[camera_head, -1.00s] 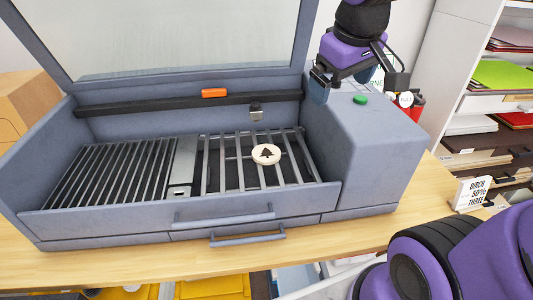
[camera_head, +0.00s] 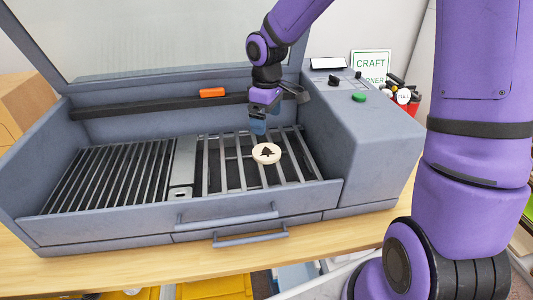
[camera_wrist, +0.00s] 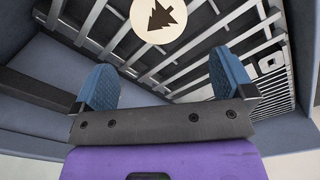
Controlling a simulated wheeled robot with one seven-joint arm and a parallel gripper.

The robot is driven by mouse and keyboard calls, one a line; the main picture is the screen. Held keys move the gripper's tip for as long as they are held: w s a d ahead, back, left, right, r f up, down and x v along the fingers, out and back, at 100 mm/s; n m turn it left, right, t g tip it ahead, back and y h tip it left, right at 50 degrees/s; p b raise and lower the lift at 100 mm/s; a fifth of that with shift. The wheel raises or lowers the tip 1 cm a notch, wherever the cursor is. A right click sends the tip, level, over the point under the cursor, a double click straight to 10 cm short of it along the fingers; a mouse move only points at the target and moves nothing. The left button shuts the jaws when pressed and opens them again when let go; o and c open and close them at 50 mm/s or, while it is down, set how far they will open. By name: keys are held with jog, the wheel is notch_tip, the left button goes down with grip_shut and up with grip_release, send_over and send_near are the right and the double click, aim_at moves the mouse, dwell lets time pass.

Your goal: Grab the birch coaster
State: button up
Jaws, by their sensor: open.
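The birch coaster (camera_head: 266,153) is a pale round disc with a dark tree mark. It lies on the slatted bed on the right side of the grey machine. My gripper (camera_head: 259,131) is over the bed, just behind and above the coaster in the head view. In the wrist view the coaster (camera_wrist: 158,18) shows at the top edge, partly cut off, beyond the fingertips. My gripper (camera_wrist: 160,80) has its two blue fingers wide apart, with nothing between them.
The grey machine (camera_head: 120,225) has walls around its bed and a raised lid (camera_head: 150,40) behind. An orange block (camera_head: 212,92) sits on the black rail. The control housing (camera_head: 365,135) stands to the right, with a green button (camera_head: 359,97).

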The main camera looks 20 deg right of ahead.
aim_at(267, 151)
notch_tip(267, 151, down, 11)
jog(key=shift+w+d, duration=0.1)
jog(key=shift+w, duration=0.05)
dwell(0.5)
jog(key=shift+c, duration=0.5)
jog(key=c, duration=0.5)
